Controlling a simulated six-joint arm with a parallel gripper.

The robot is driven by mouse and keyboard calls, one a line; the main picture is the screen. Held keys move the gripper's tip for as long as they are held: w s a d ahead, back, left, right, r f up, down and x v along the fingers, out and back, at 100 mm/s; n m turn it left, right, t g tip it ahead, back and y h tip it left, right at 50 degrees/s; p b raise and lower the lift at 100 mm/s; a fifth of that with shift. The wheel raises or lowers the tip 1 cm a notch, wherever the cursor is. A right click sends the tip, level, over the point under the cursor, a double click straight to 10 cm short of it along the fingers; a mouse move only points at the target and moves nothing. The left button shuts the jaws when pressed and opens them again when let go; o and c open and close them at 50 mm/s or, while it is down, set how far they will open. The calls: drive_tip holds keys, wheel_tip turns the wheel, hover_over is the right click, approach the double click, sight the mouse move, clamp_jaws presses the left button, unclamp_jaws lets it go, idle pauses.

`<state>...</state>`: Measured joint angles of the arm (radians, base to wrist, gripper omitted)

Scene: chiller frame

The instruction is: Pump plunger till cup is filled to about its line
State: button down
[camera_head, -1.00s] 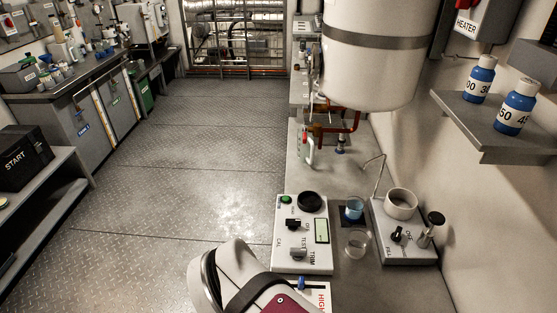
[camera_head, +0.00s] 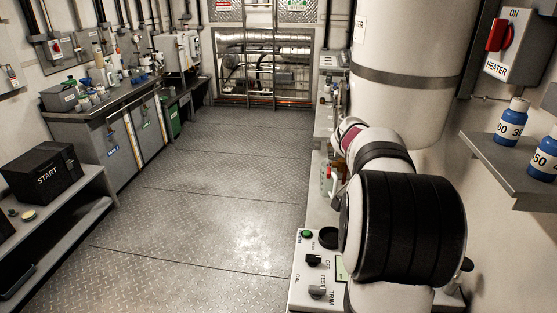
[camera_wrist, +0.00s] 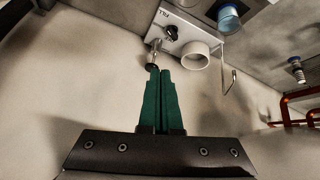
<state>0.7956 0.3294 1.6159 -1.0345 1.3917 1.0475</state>
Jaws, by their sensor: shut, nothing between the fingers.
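The plunger shows in the wrist view as a black knob (camera_wrist: 152,66) on a metal stem, on the light grey FILL unit (camera_wrist: 186,30). My gripper (camera_wrist: 160,69) has green fingers pressed together and empty. Their tips are right beside the knob; I cannot tell whether they touch it. The cup (camera_wrist: 229,18), with blue liquid, is at the top of the wrist view, cut by the frame edge. Its line cannot be made out. My arm hides the cup in the head view.
Red pipes (camera_wrist: 293,112) are at the right. The CAL/TEST/TRIM box (camera_head: 302,290) is left of my arm; a shelf with blue bottles (camera_head: 512,122) is at right.

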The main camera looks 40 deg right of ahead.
drive_tip(key=s+d+m+g, duration=0.2)
drive_tip(key=s+d+m, duration=0.2)
drive_tip(key=d, duration=0.6)
drive_tip(key=shift+s+d+f+h, duration=0.15)
drive_tip(key=shift+s+d+h, duration=0.2)
drive_tip(key=shift+s, duration=0.85)
drive_tip(key=shift+a, duration=0.1)
drive_tip(key=x, duration=1)
drive_tip(key=shift+s, duration=0.1)
wheel_tip(320, 180, down, 3)
drive_tip(key=shift+r, duration=0.15)
drive_tip(key=shift+f, duration=0.6)
drive_tip(key=shift+f, duration=1.9)
